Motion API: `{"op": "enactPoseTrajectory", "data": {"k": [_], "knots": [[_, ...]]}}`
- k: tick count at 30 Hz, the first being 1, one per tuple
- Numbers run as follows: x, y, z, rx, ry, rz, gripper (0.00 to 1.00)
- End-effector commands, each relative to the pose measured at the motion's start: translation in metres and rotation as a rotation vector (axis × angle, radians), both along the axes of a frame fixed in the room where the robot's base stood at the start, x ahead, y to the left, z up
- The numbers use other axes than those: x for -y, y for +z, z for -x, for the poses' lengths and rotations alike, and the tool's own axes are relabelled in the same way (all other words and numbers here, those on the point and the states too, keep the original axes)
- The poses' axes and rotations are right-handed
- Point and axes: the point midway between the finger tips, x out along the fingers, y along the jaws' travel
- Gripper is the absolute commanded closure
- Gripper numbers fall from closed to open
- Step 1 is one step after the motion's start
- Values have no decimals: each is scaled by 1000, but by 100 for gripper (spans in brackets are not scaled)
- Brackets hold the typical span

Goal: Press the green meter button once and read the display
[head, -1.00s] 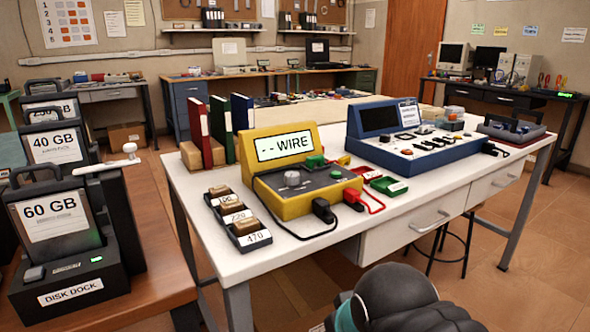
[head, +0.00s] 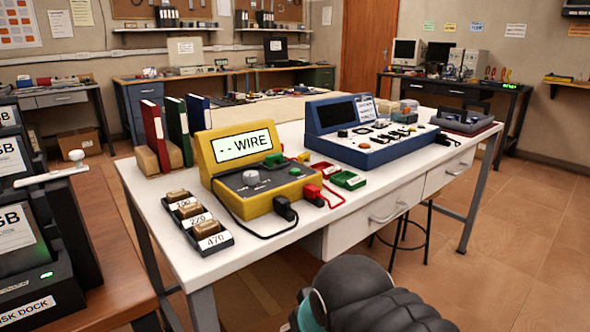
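The yellow meter (head: 258,206) stands on the white table, facing me. Its lit display (head: 243,145) reads "-- WIRE". A green block (head: 274,159) sits at the lower right of the display, and a small green spot (head: 295,171) shows on the dark panel. I cannot tell for certain which is the button. A grey knob (head: 251,177) is on the panel's left. Black and red plugs are at the meter's right front, with leads on the table. My dark, ribbed arm part shows at the bottom, apart from the meter. My gripper's fingers are not visible.
On the white table (head: 146,187), a tray (head: 213,243) of parts labelled 100, 220 and 470 lies left of the meter. Books stand behind it, and a blue console (head: 370,152) is to the right. A brown bench (head: 119,251) with disk docks is at left.

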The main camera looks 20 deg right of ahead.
Motion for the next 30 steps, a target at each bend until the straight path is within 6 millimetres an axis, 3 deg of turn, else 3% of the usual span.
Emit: {"op": "enactPoseTrajectory", "data": {"k": [1,5,30], "knots": [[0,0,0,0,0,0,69],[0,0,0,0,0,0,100],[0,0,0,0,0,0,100]]}}
